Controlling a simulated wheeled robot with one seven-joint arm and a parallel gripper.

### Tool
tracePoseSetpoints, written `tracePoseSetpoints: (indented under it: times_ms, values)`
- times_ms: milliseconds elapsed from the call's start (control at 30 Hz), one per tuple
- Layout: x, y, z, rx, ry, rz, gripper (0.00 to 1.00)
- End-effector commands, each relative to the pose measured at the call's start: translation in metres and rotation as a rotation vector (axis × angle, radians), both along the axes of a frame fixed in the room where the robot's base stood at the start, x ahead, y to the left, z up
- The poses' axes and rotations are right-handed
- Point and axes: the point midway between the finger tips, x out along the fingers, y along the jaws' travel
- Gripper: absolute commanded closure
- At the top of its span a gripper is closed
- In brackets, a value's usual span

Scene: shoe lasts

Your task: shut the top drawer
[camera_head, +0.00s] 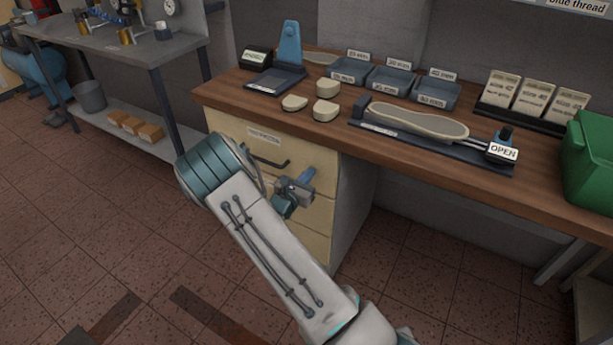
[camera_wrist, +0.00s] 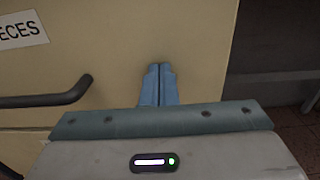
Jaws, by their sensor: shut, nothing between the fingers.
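The top drawer (camera_head: 235,130) is the cream front just under the bench top, with a label (camera_head: 263,135) and a dark bar handle (camera_head: 268,161). Its front looks nearly in line with the drawers below; I cannot tell whether a small gap is left. In the wrist view the cream drawer front (camera_wrist: 110,50) fills the left and middle, with the handle (camera_wrist: 45,100) at left. My gripper (camera_head: 309,174) is shut and empty, with its blue fingertips (camera_wrist: 158,68) at the right part of the front, right of the handle. I cannot tell whether they touch it.
The wooden bench top (camera_head: 400,150) overhangs the drawers and carries a sole on a dark stand (camera_head: 415,120), blue-grey trays (camera_head: 390,80) and pale blocks (camera_head: 326,110). A green bin (camera_head: 590,165) stands at right. The floor in front is clear.

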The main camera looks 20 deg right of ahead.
Motion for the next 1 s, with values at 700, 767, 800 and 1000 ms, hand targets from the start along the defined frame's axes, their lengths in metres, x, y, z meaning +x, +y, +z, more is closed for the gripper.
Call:
tracePoseSetpoints:
  times_ms: [700, 767, 800, 1000]
  values:
    - [-0.07, 0.076, 0.002, -0.002, -0.004, -0.003, 1.0]
    - [-0.078, 0.083, 0.002, -0.003, -0.003, -0.003, 1.0]
    - [-0.081, 0.088, 0.002, -0.002, -0.004, -0.002, 1.0]
    - [-0.091, 0.096, 0.002, -0.002, -0.004, -0.007, 1.0]
